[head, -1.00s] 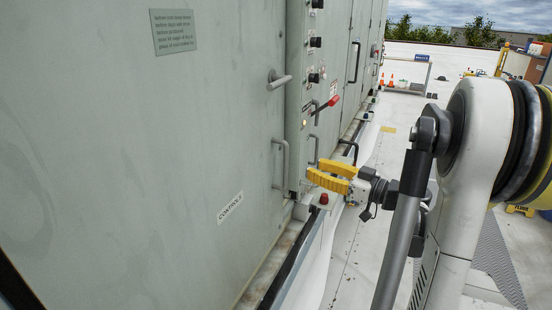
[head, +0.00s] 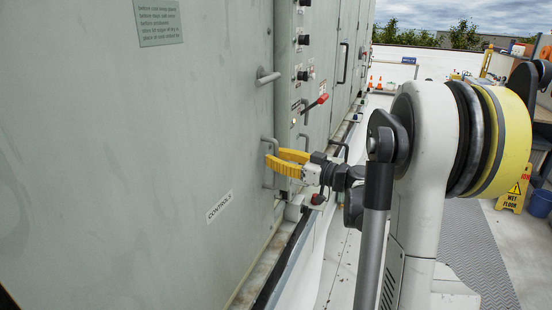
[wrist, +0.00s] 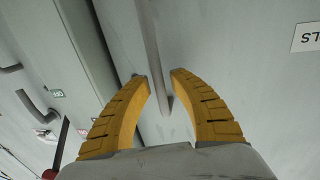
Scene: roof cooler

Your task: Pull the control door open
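The control door (head: 120,150) is a large grey-green panel filling the left of the head view, with a "CONTROLS" label (head: 220,206). It looks closed, flush with the neighbouring panel. Its grey vertical pull handle (head: 273,145) is near its right edge. My yellow-fingered gripper (head: 273,158) is at this handle. In the wrist view the handle bar (wrist: 150,40) runs down between the fingertips of my gripper (wrist: 161,77). The fingers are apart, with a gap on the right side of the bar; contact on the left is unclear.
A grey latch lever (head: 268,76) sticks out above the handle. To the right is a panel with black knobs and a red-handled lever (head: 316,103). A ledge runs along the cabinet base. A yellow wet-floor sign (head: 514,190) stands at the far right.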

